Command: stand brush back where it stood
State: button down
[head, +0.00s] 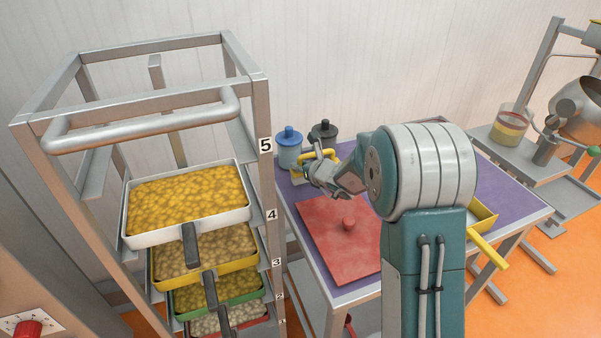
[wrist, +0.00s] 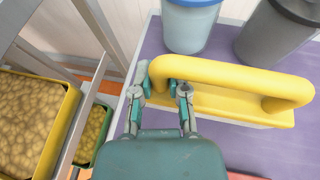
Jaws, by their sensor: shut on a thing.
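The brush (head: 329,154) has a yellow arched handle and a yellow block with a pale underside. It is at the back left of the purple table top (head: 497,187), in front of two lidded jars. In the wrist view the brush (wrist: 225,72) lies across the upper right, its handle on top. My gripper (head: 318,165) is shut on the left end of the handle, one finger on each side of it, as the wrist view shows (wrist: 160,90). I cannot tell whether the brush's underside touches the table.
A blue-lidded jar (head: 289,148) and a dark-lidded jar (head: 323,133) stand just behind the brush. A red board with a knob (head: 325,235) lies in front. A metal rack (head: 258,175) with filled trays stands close on the left.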

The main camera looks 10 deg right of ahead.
jog(key=shift+d+f, duration=0.1)
jog(key=shift+f, duration=1.1)
jog(key=shift+f, duration=0.1)
jog(key=c, duration=0.6)
grip_release()
jog(key=shift+c, duration=0.2)
